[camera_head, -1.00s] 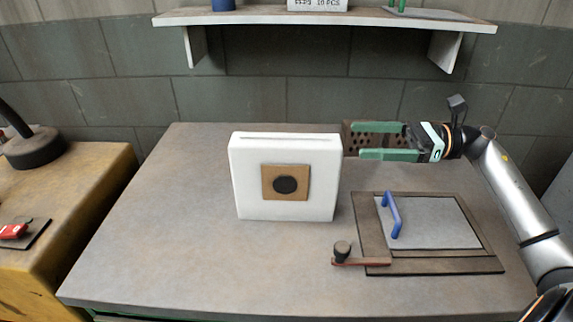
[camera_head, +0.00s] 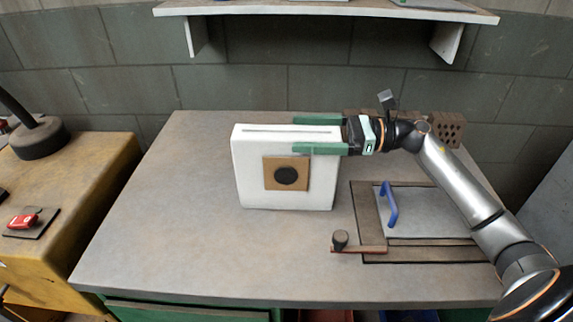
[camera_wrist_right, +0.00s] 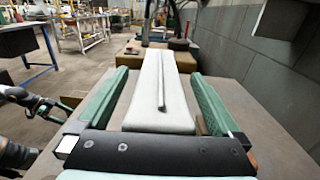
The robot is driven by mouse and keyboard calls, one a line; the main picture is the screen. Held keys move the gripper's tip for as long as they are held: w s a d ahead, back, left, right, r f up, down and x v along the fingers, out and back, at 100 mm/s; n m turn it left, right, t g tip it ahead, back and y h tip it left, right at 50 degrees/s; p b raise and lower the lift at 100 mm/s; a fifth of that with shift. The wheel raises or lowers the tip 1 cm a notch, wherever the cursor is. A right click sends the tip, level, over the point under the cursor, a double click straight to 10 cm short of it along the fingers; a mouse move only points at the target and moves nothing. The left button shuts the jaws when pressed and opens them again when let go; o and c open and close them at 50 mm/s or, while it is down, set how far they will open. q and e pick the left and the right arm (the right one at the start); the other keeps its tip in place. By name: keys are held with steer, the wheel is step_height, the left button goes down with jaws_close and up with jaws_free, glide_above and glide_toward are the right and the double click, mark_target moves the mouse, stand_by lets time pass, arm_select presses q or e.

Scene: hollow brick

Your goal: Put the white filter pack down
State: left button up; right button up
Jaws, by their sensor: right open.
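The white filter pack (camera_head: 250,180) stands upright on the grey workbench, with a brown square and dark disc on its front face. My right gripper (camera_head: 318,135) is open at the pack's upper right end, one green finger in front and one behind. In the right wrist view, the pack (camera_wrist_right: 160,95) lies between the two open fingers (camera_wrist_right: 160,100), with a gap on each side. At the left edge of that view is what looks like my left gripper (camera_wrist_right: 48,108), too small to read its jaws.
A brown brick with holes (camera_head: 447,131) stands behind my right arm. A framed panel (camera_head: 372,225) with a blue handle (camera_head: 389,205) and a dark knob (camera_head: 340,239) lies right of the pack. A shelf (camera_head: 330,9) hangs above. The bench's left part is clear.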

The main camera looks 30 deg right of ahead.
steer(key=shift+w+a, duration=0.25)
steer(key=shift+a, duration=0.15)
jaws_close()
stand_by(0.6)
